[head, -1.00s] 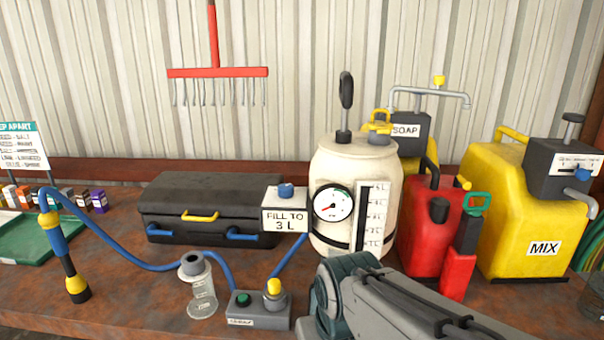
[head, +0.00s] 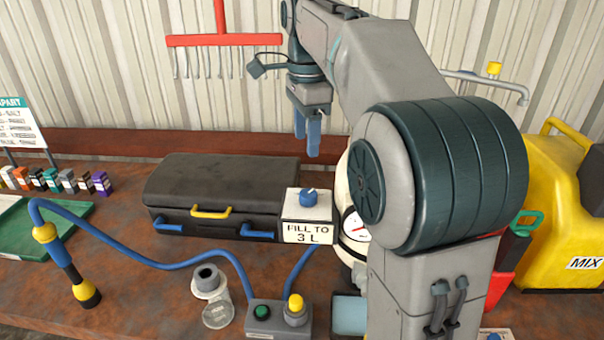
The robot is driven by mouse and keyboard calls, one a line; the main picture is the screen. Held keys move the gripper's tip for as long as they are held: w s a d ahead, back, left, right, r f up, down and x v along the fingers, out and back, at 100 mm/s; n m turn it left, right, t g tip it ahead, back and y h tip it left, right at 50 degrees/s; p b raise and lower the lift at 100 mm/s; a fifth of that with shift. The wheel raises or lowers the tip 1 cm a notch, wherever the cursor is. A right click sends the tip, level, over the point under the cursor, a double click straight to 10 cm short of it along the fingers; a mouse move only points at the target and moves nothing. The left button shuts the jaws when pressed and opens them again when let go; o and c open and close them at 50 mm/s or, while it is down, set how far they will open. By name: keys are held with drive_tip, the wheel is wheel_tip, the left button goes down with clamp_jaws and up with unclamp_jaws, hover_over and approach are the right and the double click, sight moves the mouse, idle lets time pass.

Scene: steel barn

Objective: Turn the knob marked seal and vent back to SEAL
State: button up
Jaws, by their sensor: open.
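No seal or vent lettering is readable, so I cannot tell which knob carries it. A blue knob (head: 309,196) sits on top of a white box labelled FILL TO 3 L (head: 307,234). A yellow knob (head: 295,303) stands on a small grey control box (head: 265,331), beside a green button (head: 261,312). My gripper (head: 306,153) is open and empty, with blue fingers pointing down. In the picture it is above the blue knob, clear of it. My arm hides most of the cream tank (head: 352,250) and its gauge.
A black case (head: 215,190) lies left of the white box. A blue hose (head: 150,264) runs across the bench to a wand. A yellow MIX can (head: 560,230) is at right. A red rake (head: 222,40) hangs behind.

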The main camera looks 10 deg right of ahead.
sight(307, 193)
wheel_tip(307, 193, down, 14)
drive_tip(key=shift+w+d+r, duration=0.1)
drive_tip(key=shift+d+r, duration=0.05)
drive_tip(key=shift+r, duration=0.1)
idle(0.3)
drive_tip(key=c, duration=1)
